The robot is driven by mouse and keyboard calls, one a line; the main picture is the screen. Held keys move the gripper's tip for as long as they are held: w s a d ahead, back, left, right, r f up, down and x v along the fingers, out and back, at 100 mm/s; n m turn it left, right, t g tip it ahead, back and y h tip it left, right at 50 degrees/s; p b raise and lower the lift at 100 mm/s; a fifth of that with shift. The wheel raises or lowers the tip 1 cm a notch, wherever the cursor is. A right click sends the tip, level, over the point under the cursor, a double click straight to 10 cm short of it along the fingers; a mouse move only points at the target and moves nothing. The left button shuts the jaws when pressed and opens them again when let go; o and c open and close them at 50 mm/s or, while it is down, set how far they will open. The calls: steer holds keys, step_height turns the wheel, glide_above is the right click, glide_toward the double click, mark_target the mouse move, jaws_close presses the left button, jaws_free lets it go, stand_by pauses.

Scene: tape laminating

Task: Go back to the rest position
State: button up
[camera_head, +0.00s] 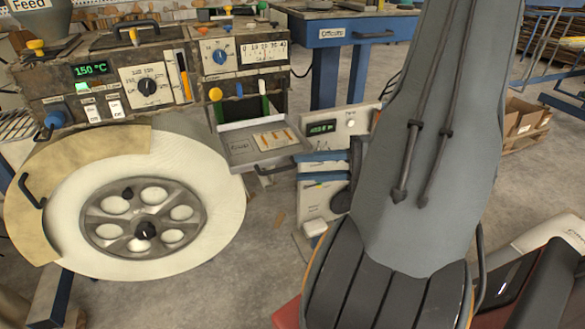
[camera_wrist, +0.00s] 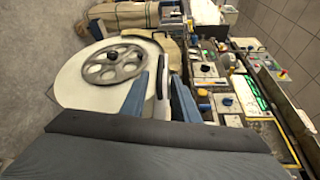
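My gripper (camera_wrist: 160,82) shows in the wrist view, with two blue-grey fingers pointing away over the machine area. In the head view my grey arm fills the right side and the gripper itself is out of sight. The white tape reel (camera_head: 80,225) with its grey spoked hub (camera_head: 145,217) stands at the left of the head view. It also shows in the wrist view (camera_wrist: 75,85), to the left of the fingers.
A worn control machine (camera_head: 120,75) with a 150 °C display stands behind the reel. A grey tray (camera_head: 240,145) juts out beside a white unit (camera_head: 345,125). A blue table (camera_head: 335,35) and cardboard boxes (camera_head: 525,118) stand farther back. Bare floor (camera_head: 260,210) shows between.

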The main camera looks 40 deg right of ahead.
steer(key=shift+v, duration=0.75)
steer(key=s+a+r+n+g+h+p, duration=0.1)
steer(key=s+a+n+g+h+p, duration=0.2)
steer(key=a+g, duration=0.45)
steer(key=s+a+r+n+g+h+p, duration=0.1)
steer(key=s+a+n+g+h+p, duration=0.2)
steer(key=a+g, duration=0.45)
steer(key=w+a+r+n+t+h+p, duration=0.2)
steer(key=w+a+r+n+t+h, duration=0.1)
steer(key=h, duration=0.4)
steer(key=shift+w+a+r+n+t+p, duration=0.15)
steer(key=shift+a+r+n+t+p, duration=0.25)
steer(key=shift+a+r+t, duration=0.6)
steer(key=shift+a, duration=0.15)
stand_by(0.3)
